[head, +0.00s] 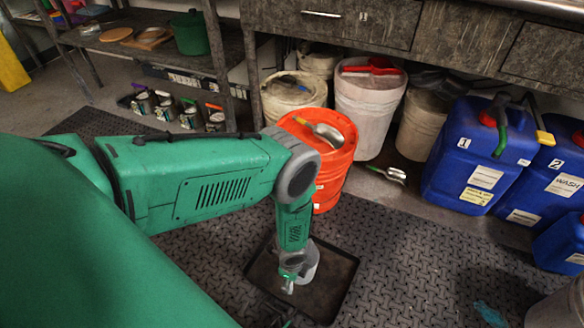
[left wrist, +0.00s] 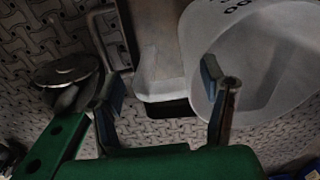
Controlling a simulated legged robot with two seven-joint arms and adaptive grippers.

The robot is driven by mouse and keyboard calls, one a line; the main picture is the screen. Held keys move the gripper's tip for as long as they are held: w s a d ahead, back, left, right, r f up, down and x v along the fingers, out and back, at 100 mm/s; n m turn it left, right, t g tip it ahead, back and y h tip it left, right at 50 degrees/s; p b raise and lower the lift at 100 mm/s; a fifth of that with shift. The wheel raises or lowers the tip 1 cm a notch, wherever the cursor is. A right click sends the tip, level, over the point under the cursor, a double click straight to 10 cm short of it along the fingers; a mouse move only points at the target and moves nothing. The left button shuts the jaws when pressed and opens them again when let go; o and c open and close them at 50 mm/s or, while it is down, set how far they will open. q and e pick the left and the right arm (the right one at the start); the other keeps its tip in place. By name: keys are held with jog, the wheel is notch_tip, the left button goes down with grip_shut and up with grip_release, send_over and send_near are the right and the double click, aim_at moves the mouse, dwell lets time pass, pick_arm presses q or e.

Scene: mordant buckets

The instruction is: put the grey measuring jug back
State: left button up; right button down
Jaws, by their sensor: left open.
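The grey measuring jug (head: 311,262) is in the head view on a black tray (head: 335,290) on the floor mat, partly hidden behind my left gripper (head: 289,284). In the left wrist view the pale jug body (left wrist: 255,60) with dark printed marks fills the upper right. A pale upright piece that looks like its handle (left wrist: 160,70) shows between the fingers of my left gripper (left wrist: 162,82). The fingers are apart, one on each side of that piece. I cannot tell whether either touches it. My right gripper is not in view.
An orange bucket (head: 325,170) with a metal scoop stands behind the tray. Pale buckets (head: 368,105) stand under the bench. Blue containers (head: 470,155) stand at the right. A metal scoop (head: 388,174) lies on the floor. The mat right of the tray is mostly clear.

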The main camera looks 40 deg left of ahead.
pick_arm(q)
notch_tip(320, 180, up, 12)
jog(key=p, duration=0.6)
jog(key=s+a+r+n, duration=0.1)
jog(key=s+r+n, duration=0.6)
jog(key=r, duration=0.3)
jog(key=s+a+r+n, duration=0.1)
jog(key=s+r+n, duration=0.6)
jog(key=r, duration=0.4)
jog(key=shift+s+a+r+n+t, duration=0.15)
jog(key=shift+s+a+n+t, duration=0.2)
jog(key=shift+s, duration=0.25)
jog(key=shift+r, duration=0.1)
notch_tip(320, 180, up, 12)
jog(key=p, duration=1.1)
jog(key=shift+p, duration=0.4)
jog(key=shift+w, duration=0.1)
